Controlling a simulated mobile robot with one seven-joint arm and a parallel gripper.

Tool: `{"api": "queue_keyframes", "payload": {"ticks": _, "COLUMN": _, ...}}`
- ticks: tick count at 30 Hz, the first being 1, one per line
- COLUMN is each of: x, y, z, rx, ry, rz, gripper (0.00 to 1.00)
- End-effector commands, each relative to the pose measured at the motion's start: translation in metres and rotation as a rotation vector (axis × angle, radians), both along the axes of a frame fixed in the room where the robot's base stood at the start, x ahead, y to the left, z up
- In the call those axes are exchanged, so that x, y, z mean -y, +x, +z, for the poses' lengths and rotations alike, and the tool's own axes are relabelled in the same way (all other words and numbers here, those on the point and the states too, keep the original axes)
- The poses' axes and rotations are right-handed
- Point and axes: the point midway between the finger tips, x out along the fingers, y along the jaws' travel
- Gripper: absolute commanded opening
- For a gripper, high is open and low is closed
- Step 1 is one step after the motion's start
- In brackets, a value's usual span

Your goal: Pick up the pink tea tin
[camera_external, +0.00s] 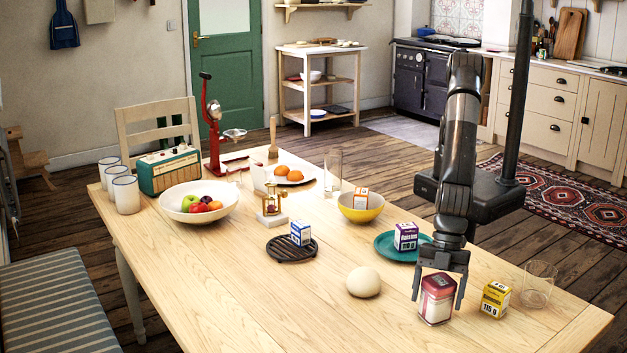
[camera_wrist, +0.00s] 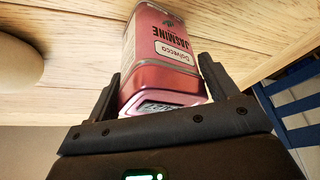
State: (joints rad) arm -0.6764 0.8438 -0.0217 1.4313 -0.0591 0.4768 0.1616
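The pink tea tin (camera_external: 436,300) stands on the wooden table near its front right edge. My gripper (camera_external: 438,292) points down over the tin. Its fingers are spread, one on each side of the tin. In the wrist view the open gripper (camera_wrist: 160,85) has the tin between its fingers. A gap shows at the left finger in the outside view; I cannot tell whether the right finger touches the tin.
A yellow box (camera_external: 495,299) and a clear glass (camera_external: 538,284) stand close to the right of the tin. A round dough ball (camera_external: 363,282) lies to the left. A teal plate (camera_external: 385,247) with a raisins box (camera_external: 405,236) is behind. The front middle of the table (camera_external: 270,310) is clear.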

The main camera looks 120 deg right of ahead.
Motion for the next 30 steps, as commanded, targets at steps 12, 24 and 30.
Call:
{"api": "queue_keyframes", "payload": {"ticks": 12, "x": 0.0, "y": 0.0, "z": 0.0, "rx": 0.0, "ry": 0.0, "rz": 0.0, "gripper": 0.45}}
{"api": "queue_keyframes", "payload": {"ticks": 24, "x": -0.001, "y": 0.0, "z": 0.007, "rx": 0.003, "ry": 0.002, "rz": 0.0, "gripper": 0.42}}
{"api": "queue_keyframes", "payload": {"ticks": 30, "x": -0.001, "y": 0.001, "z": 0.036, "rx": 0.005, "ry": 0.003, "rz": -0.001, "gripper": 0.42}}
